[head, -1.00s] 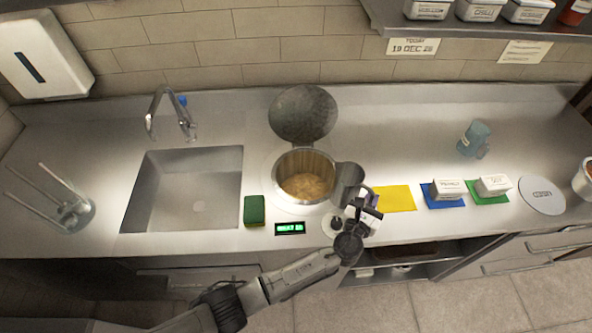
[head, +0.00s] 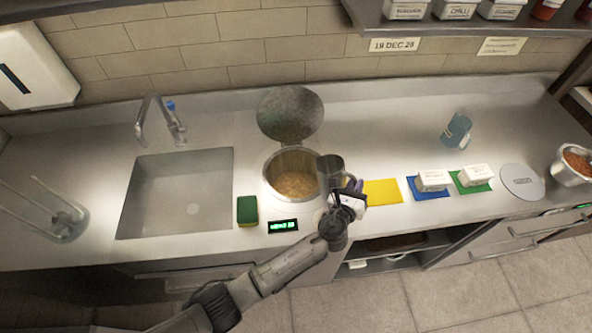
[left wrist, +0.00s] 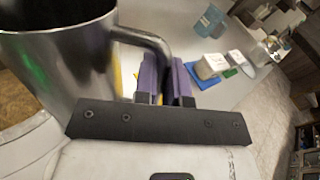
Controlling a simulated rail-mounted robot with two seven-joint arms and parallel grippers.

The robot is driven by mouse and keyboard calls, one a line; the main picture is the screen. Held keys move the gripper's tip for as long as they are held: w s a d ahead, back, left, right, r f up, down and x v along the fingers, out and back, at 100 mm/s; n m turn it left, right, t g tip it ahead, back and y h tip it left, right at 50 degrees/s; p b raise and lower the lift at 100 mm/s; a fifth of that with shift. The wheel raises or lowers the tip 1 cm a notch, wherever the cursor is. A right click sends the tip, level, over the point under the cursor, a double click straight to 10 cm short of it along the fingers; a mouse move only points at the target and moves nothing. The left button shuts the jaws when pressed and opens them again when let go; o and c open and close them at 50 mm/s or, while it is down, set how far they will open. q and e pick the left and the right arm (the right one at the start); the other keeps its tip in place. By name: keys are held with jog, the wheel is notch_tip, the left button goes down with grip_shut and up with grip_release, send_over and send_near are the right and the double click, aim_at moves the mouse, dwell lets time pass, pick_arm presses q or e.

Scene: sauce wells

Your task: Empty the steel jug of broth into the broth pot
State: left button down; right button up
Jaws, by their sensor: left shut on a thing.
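The steel jug (head: 329,172) is in the head view, in front of the right rim of the broth pot. It stands near upright and also fills the left of the left wrist view (left wrist: 65,75), its inside dark; I cannot tell how much it holds. My left gripper (head: 353,188) is shut on the jug's handle; its purple fingers (left wrist: 166,80) close around it. The broth pot (head: 279,176) is sunk in the counter, its round lid (head: 290,115) raised behind it. Brown broth shows inside. My right gripper is not in view.
A sink (head: 176,195) lies left, with a green sponge (head: 247,210) and a lit display (head: 283,226) in front of the pot. Right are a yellow mat (head: 382,192), two white tubs (head: 433,181) on coloured mats and a blue jug (head: 457,131).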

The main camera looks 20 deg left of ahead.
aim_at(343, 171)
pick_arm(q)
jog(key=shift+a+r+n+p, duration=0.3)
jog(key=shift+a+r+n, duration=0.05)
jog(key=shift+a+n, duration=0.05)
jog(key=shift+w+a+r+n+p, duration=0.3)
jog(key=shift+a+n+p, duration=0.1)
jog(key=shift+a+n, duration=0.3)
jog(key=a+r+p, duration=0.1)
jog(key=a+r+n+p, duration=0.1)
jog(key=p, duration=0.1)
jog(key=shift+w+r+n+g, duration=0.3)
jog(key=shift+w+r+g, duration=0.05)
jog(key=shift+w+g, duration=0.05)
jog(key=shift+a+f, duration=0.2)
jog(key=a+n, duration=0.1)
jog(key=a+n+p, duration=0.1)
jog(key=n, duration=0.1)
jog(key=shift+w+a+h, duration=0.2)
jog(key=shift+w+h, duration=0.2)
jog(key=shift+a+f+n+g, duration=0.1)
jog(key=shift+n+g, duration=0.3)
jog(key=shift+w+a+f+n, duration=0.1)
jog(key=shift+a+f+n, duration=0.1)
jog(key=shift+f+n, duration=0.1)
